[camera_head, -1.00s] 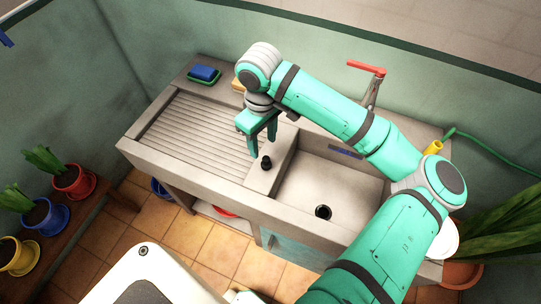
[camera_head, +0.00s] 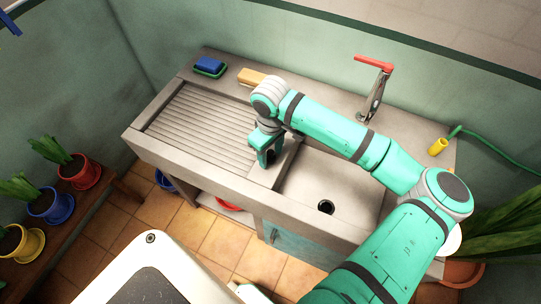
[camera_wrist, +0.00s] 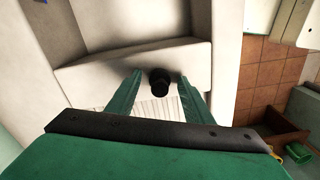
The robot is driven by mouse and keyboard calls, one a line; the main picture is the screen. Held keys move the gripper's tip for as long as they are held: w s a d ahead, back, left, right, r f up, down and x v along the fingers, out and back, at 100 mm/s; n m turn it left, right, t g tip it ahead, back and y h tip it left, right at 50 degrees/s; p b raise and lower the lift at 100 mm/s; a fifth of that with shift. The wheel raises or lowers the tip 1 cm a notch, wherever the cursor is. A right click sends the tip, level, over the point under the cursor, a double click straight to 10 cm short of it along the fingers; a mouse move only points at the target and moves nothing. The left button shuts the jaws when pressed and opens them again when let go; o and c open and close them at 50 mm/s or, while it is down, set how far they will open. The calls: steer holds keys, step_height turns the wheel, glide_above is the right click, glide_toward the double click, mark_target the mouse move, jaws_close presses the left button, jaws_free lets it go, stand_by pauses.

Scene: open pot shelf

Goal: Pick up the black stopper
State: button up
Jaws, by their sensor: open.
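The black stopper (camera_wrist: 160,82) shows in the wrist view, between and just beyond the fingertips of my open gripper (camera_wrist: 158,76). It stands on the pale ledge between the ribbed drainboard and the basin.
The ribbed drainboard (camera_head: 200,125) is clear. A blue sponge on a green dish (camera_head: 209,66) and a wooden brush (camera_head: 252,77) lie at the back. A red-handled tap (camera_head: 373,90) and a yellow hose nozzle (camera_head: 437,146) stand behind the basin.

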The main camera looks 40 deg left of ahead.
steer(key=c, duration=1.1)
steer(key=shift+r, duration=0.1)
